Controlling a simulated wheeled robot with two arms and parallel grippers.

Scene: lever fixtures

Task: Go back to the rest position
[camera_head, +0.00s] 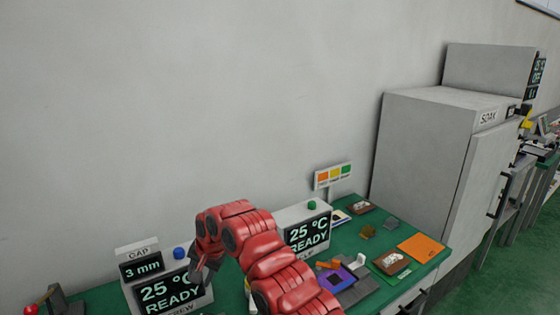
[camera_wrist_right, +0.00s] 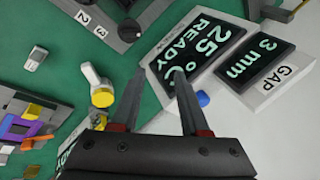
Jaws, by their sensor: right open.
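My red right arm reaches in from the bottom of the head view. Its gripper (camera_head: 198,272) points down, in front of the right edge of a display box (camera_head: 168,291) reading "25 °C READY". In the right wrist view my right gripper (camera_wrist_right: 160,84) is open, its two fingers apart with nothing between them. The same display box (camera_wrist_right: 200,50) lies beyond the fingertips there, with a blue knob (camera_wrist_right: 202,98) close to the right finger. My left gripper is not in view.
A second display box (camera_head: 306,232) stands just right of my arm on the green bench (camera_head: 345,236). A purple fixture (camera_head: 333,280), boards and an orange sheet (camera_head: 421,247) lie farther right. A tall grey SOAK cabinet (camera_head: 425,150) stands behind. A yellow-ended lever (camera_wrist_right: 101,90) shows in the wrist view.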

